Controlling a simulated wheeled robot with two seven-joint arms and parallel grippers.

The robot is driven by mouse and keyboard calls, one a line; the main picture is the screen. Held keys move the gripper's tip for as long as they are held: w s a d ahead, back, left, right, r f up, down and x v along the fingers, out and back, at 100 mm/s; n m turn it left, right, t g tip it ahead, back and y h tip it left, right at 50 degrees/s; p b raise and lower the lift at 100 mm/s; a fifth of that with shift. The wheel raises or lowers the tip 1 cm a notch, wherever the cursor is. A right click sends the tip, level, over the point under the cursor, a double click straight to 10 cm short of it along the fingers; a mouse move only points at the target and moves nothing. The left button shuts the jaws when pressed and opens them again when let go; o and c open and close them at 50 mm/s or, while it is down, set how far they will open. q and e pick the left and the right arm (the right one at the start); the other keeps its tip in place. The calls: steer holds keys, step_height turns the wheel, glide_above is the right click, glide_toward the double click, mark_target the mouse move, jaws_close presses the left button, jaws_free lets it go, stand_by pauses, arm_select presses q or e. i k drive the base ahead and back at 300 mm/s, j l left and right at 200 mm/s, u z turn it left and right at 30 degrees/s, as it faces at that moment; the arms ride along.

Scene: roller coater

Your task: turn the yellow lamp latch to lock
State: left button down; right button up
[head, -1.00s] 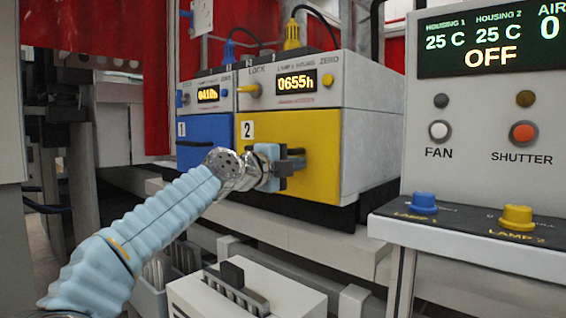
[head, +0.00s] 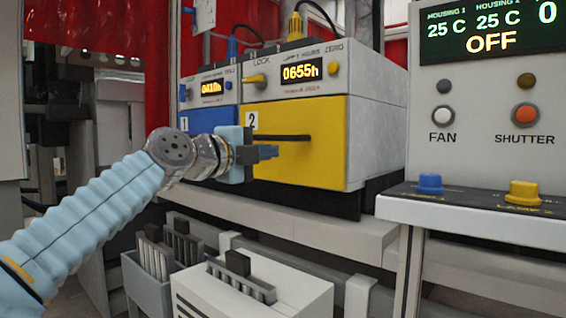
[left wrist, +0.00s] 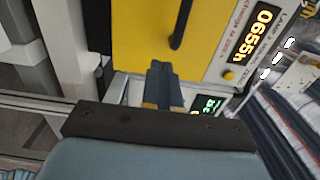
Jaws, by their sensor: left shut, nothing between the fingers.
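The yellow lamp latch (head: 255,79) is a small yellow knob on the white upper panel of lamp unit 2, below the word LOCK and left of the 0655h display. Its exact angle is hard to tell. Below it is the closed yellow drawer front (head: 318,160) with a dark bar handle (head: 290,138). My left gripper (head: 270,152) is shut and empty in front of the drawer's left part, below the latch and close to the handle. In the left wrist view the shut fingers (left wrist: 165,85) point at the yellow front. My right gripper is not in view.
The blue unit 1 (head: 205,120) stands left of unit 2. A control panel (head: 488,110) with FAN and SHUTTER buttons and blue and yellow knobs stands right. A white box (head: 255,292) and a grey bin (head: 150,285) are below the shelf edge (head: 335,240).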

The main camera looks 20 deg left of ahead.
mark_target(259, 80)
steer(key=k+j, duration=0.3)
steer(key=k, duration=0.15)
steer(key=k+j, duration=0.3)
steer(key=k, duration=0.15)
